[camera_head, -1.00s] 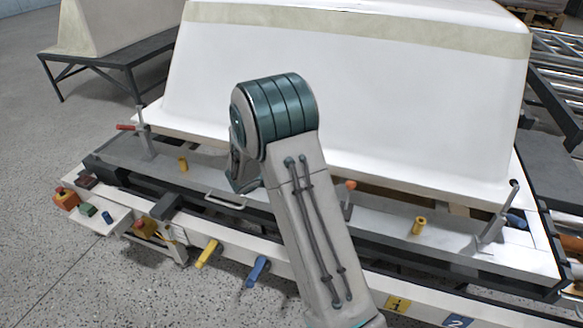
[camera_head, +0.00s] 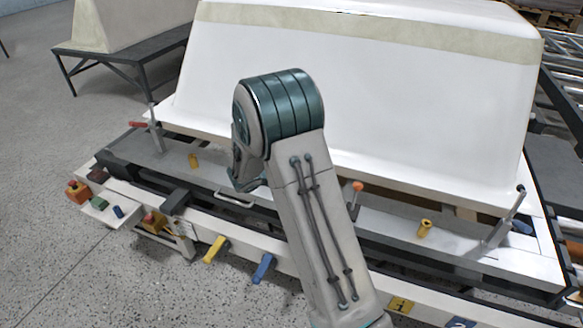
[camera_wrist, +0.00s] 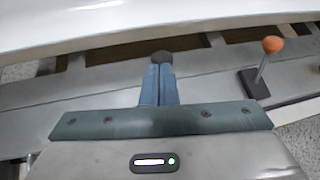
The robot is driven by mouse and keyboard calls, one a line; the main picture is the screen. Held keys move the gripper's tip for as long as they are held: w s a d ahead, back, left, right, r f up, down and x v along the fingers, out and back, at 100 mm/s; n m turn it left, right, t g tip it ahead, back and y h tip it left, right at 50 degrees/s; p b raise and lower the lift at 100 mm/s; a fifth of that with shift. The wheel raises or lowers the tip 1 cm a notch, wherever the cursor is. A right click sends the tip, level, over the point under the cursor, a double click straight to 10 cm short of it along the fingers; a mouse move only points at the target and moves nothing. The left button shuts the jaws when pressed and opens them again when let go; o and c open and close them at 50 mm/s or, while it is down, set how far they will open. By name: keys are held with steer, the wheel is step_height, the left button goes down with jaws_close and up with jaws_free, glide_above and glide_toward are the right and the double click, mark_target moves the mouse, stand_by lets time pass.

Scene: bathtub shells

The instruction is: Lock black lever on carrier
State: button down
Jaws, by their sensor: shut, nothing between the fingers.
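My gripper (camera_wrist: 160,84) is in the wrist view with its two blue-grey fingers together and nothing between them. A dark round knob (camera_wrist: 162,57) shows right at the fingertips; it looks like the black lever's end, and the fingers hide what is below it. I cannot tell whether they touch. The carrier (camera_wrist: 90,112) is the grey frame under the white shell; it also shows in the head view (camera_head: 135,150). In the head view my arm hides the gripper and this knob.
A lever with an orange knob (camera_wrist: 272,45) stands right of my gripper, also seen in the head view (camera_head: 357,186). The white bathtub shell (camera_head: 350,100) rises behind. A red-handled clamp (camera_head: 138,125) is at left, a dark-tipped clamp (camera_head: 497,232) at right. Yellow (camera_head: 215,249) and blue (camera_head: 262,268) handles project in front.

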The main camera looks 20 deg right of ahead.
steer(key=v, duration=1.1)
steer(key=shift+w+r+p, duration=0.2)
steer(key=shift+r+p, duration=0.15)
steer(key=shift+d, duration=0.1)
steer(key=s+d+r+m+g+y+p, duration=0.1)
steer(key=s+d+r+m+g+p, duration=0.15)
steer(key=s+r+m, duration=0.4)
steer(key=s+d+r+m+g+y+p, duration=0.1)
steer(key=s+d+r+m+g+p, duration=0.15)
steer(key=s+r+m, duration=0.4)
steer(key=s+a+r+m+y+p, duration=0.2)
steer(key=s+r+m+y+p, duration=0.1)
steer(key=s+m, duration=0.4)
steer(key=s+a+r+m+y+p, duration=0.2)
steer(key=s+r+m+y+p, duration=0.1)
steer(key=s+m, duration=0.3)
steer(key=shift+s+a+r+m+t+y, duration=0.3)
steer(key=shift+s+a+r+m+y, duration=0.1)
steer(key=shift+s+r+y, duration=0.35)
steer(key=shift+s+d+f, duration=0.1)
steer(key=shift+s+f, duration=0.05)
steer(key=shift+s, duration=0.1)
